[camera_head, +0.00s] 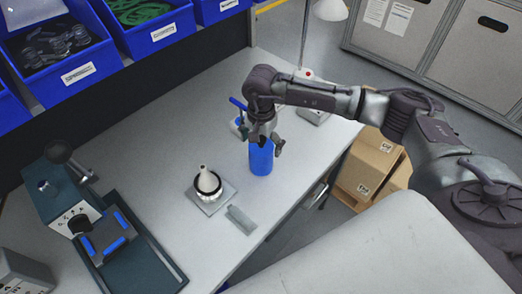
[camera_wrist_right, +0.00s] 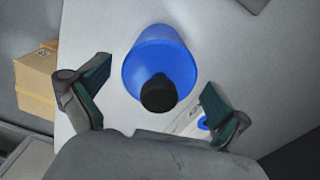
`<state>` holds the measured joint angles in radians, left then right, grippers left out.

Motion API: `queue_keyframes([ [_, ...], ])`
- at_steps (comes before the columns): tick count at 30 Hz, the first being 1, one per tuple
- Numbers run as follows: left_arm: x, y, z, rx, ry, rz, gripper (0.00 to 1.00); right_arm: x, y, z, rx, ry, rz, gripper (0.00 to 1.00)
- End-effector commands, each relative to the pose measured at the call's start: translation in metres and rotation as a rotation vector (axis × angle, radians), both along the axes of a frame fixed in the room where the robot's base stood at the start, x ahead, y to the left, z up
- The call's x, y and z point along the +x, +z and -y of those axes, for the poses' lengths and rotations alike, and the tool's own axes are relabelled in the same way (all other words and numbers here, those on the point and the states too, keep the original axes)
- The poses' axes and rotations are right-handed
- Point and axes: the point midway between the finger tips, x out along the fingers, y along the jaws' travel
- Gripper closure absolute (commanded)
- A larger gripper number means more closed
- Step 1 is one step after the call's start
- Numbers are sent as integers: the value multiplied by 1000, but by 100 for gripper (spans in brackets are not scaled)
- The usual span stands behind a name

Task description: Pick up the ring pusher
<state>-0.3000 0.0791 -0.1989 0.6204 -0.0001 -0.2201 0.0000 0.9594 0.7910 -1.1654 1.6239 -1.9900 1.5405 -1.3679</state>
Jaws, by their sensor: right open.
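A blue cylinder with a black knob on top, which looks like the ring pusher (camera_head: 261,161), stands upright on the workbench. In the right wrist view the ring pusher (camera_wrist_right: 157,52) shows its wide blue body and black knob. My right gripper (camera_head: 264,139) is directly above it and hides its top in the head view. In the right wrist view the open fingers (camera_wrist_right: 155,92) lie on either side of the black knob, with gaps on both sides. I cannot tell how far the fingers reach down. My left gripper is not in view.
A pale cone (camera_head: 206,182) in a dark ring stands on a square plate left of the pusher. A small grey block (camera_head: 241,219) lies nearby. A press-like fixture (camera_head: 75,208) is at left, blue bins (camera_head: 152,30) behind. Cardboard boxes (camera_head: 369,166) stand beyond the bench edge.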

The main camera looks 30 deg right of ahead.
Motion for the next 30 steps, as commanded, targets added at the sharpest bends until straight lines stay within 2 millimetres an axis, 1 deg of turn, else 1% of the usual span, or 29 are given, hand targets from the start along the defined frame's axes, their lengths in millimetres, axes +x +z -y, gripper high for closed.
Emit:
queue_keyframes([
  [1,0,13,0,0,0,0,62,-2,-3,0,1,-2,-6,0],
  [2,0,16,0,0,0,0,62,-3,-8,0,-1,-2,-7,0],
  [4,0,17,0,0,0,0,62,-2,-20,-1,1,-1,-5,0],
  [7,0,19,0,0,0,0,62,-2,-30,0,1,0,-3,0],
  [10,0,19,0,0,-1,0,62,-1,-34,0,1,0,-1,0],
  [15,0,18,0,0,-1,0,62,-1,-34,-1,1,0,-1,0],
  [20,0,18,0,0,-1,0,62,-1,-34,-1,1,0,-1,27],
  [24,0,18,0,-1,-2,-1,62,-1,-34,-1,1,0,-1,50],
  [27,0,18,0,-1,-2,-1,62,-1,-34,0,1,0,-1,65],
  [30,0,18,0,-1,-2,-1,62,-1,-33,0,1,-1,0,65],
])
